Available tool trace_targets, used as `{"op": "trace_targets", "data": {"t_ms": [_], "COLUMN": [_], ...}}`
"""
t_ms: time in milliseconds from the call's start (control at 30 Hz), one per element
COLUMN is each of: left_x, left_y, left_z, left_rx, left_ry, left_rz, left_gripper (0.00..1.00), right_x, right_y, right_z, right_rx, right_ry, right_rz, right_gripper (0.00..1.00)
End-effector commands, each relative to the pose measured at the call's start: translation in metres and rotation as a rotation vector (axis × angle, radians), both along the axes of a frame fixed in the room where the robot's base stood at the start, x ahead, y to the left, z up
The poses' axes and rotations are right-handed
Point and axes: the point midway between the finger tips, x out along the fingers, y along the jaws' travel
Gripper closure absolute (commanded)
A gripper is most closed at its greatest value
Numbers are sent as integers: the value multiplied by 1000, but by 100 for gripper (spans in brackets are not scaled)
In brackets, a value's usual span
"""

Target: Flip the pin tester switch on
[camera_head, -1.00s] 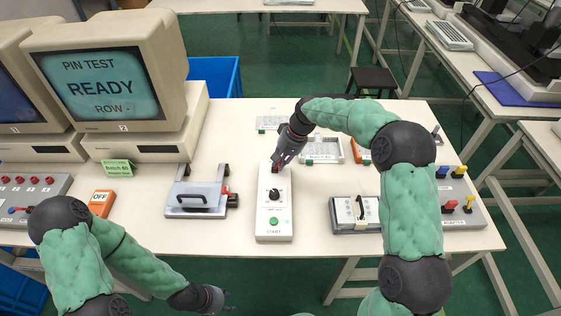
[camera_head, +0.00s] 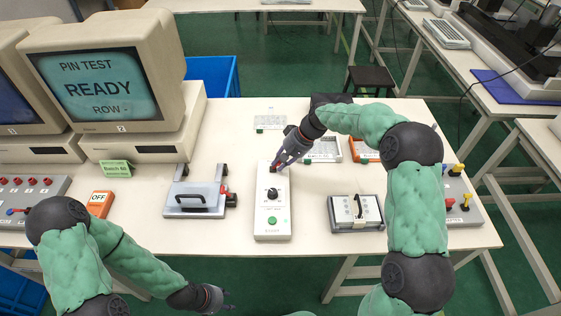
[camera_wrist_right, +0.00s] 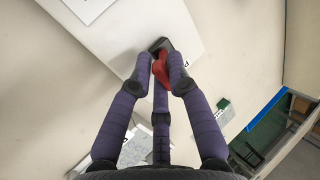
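The pin tester is a white box (camera_head: 272,205) on the table. It carries a black knob (camera_head: 272,194), a green button (camera_head: 272,221) above the word START and a red switch (camera_head: 275,168) at its far end. My right gripper (camera_head: 280,164) is at the red switch. In the right wrist view its fingers (camera_wrist_right: 160,68) close around the red lever (camera_wrist_right: 160,72) from both sides, above a black base. The fingers partly hide the lever. My left gripper (camera_head: 228,299) is open and empty at the front, off the table edge.
A monitor (camera_head: 105,88) reads PIN TEST READY ROW. A clamp fixture (camera_head: 196,198) stands left of the tester, with an orange OFF block (camera_head: 99,204) further left. A handled case (camera_head: 356,212) is to the right. Trays (camera_head: 325,150) lie behind. Bare table surrounds the tester.

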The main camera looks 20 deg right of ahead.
Motion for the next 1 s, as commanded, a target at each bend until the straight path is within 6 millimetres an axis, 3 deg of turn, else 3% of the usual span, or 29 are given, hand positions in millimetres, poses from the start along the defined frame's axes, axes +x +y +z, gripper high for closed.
{"op": "trace_targets", "data": {"t_ms": [467, 1000], "left_x": [0, 0], "left_y": [0, 0], "left_z": [0, 0], "left_rx": [0, 0], "left_ry": [0, 0], "left_rz": [0, 0], "left_gripper": [60, 60], "right_x": [0, -13], "right_y": [-2, -49], "right_z": [4, 84], "right_rx": [0, -2], "right_ry": [-1, -2], "right_rz": [-1, -2], "right_gripper": [59, 59]}}
